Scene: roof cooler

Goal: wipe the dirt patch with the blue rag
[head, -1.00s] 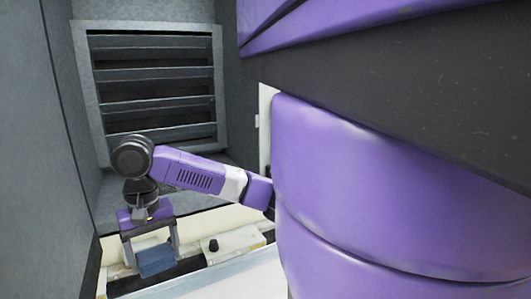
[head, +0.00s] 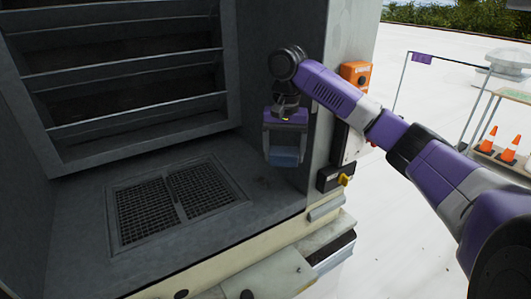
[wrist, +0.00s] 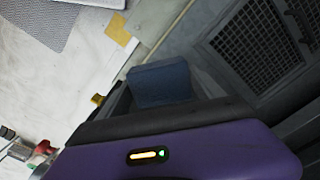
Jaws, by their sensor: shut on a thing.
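The blue rag (head: 285,157) is a folded block between the fingers of my gripper (head: 285,150). My gripper points down and is shut on the rag, in front of the cooler's right inner wall and above its floor. In the wrist view the rag (wrist: 160,82) sticks out beyond the purple gripper body, with the cooler's floor grate to its right. I cannot make out a clear dirt patch; faint dark specks show on the grey floor near the gripper. Whether the rag touches any surface is hard to tell.
The cooler floor has a grate (head: 178,203), with louvres (head: 125,75) behind it. An orange box (head: 355,74) and a yellow-knobbed switch (head: 335,178) sit on the right post. Traffic cones (head: 510,149) stand on a cart at the far right, beyond open white roof.

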